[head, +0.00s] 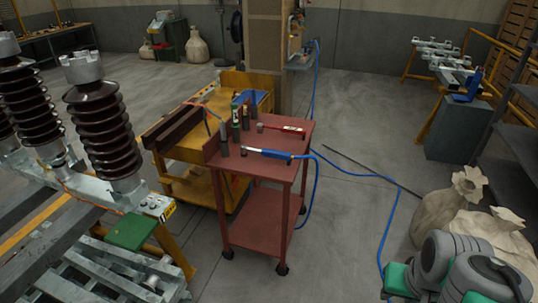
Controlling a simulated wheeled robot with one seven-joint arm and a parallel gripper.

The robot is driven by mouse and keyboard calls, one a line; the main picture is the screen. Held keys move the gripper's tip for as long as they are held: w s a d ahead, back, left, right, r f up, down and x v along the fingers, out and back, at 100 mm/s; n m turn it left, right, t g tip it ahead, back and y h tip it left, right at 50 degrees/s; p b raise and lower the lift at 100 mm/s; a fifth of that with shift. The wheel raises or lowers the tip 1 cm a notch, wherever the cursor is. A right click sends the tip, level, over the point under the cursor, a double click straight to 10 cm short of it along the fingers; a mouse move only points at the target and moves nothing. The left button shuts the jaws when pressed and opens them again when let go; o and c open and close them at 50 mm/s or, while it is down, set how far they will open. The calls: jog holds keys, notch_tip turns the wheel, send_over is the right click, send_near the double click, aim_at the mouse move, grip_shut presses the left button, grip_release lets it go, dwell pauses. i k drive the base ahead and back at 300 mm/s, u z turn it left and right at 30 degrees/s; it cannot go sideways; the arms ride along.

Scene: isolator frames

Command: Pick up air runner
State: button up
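A blue and silver air tool, which looks like the air runner (268,154), lies across the front part of the top of a red trolley (272,172). Its silver head points left. A blue hose (350,173) runs from its right end, and blue hose also hangs beside the trolley and lies on the floor. Nothing is touching the tool from above. My gripper is not in view, so its state and its distance from the tool do not show.
Several upright bottles or tools (236,131) and a red-handled hammer (283,129) share the trolley top. A yellow cart (197,133) stands close behind. Large brown insulators (103,130) are at left, sacks (450,211) at right. Floor right of the trolley is open except for the hose and a dark rod.

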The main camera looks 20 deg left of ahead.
aim_at(267, 152)
jog(key=u, duration=1.65)
jog(key=i, duration=0.8)
jog(key=z, duration=1.2)
jog(key=i, duration=0.2)
jog(key=u, duration=0.1)
